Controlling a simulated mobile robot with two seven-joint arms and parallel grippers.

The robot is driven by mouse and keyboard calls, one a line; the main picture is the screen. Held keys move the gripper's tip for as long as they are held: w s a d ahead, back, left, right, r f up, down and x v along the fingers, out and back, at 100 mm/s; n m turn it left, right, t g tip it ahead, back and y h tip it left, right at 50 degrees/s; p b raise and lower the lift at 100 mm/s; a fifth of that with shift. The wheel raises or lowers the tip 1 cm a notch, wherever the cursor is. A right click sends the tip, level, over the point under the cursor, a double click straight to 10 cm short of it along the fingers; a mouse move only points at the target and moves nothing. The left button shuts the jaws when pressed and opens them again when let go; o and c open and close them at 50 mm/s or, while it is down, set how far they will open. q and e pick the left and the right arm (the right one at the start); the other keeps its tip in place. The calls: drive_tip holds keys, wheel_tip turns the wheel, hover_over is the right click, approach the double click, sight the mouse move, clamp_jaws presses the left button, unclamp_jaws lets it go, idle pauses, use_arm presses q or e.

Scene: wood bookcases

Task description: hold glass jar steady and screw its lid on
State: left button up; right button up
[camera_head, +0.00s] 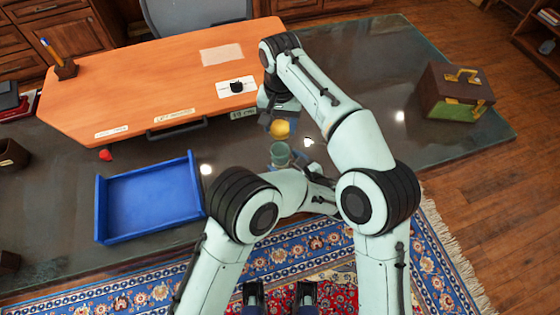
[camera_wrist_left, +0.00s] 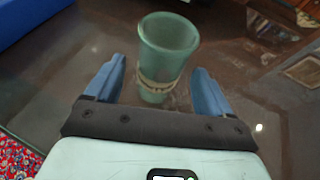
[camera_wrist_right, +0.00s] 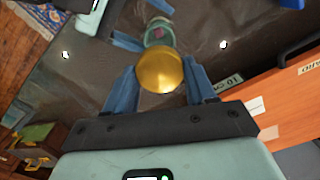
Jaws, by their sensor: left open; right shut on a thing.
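The greenish glass jar (camera_head: 280,154) stands upright with its open mouth up. In the left wrist view the jar (camera_wrist_left: 167,45) has a band around its lower part and sits between the spread blue fingers of my left gripper (camera_wrist_left: 160,66), with gaps at both sides. The golden lid (camera_head: 280,129) is held by my right gripper (camera_head: 276,122) just above the jar. In the right wrist view the round lid (camera_wrist_right: 160,70) sits between the blue fingers, with the jar (camera_wrist_right: 158,32) beyond it. The lid and jar look apart.
An orange desk board (camera_head: 150,85) lies behind the jar, with a small black item on a white card (camera_head: 236,87) near its right end. A blue tray (camera_head: 150,201) is at left. A brown case (camera_head: 455,93) stands at far right. Dark tabletop (camera_head: 415,130) is clear between.

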sight(285, 163)
use_arm(q)
drive_tip(key=shift+x, duration=1.8)
drive_tip(key=c, duration=1.5)
use_arm(e)
drive_tip(key=shift+f, duration=2.5)
drive_tip(key=shift+f, duration=0.9)
use_arm(q)
clamp_jaws()
use_arm(e)
drive_tip(key=shift+s+f, duration=0.1)
drive_tip(key=shift+f, duration=0.45)
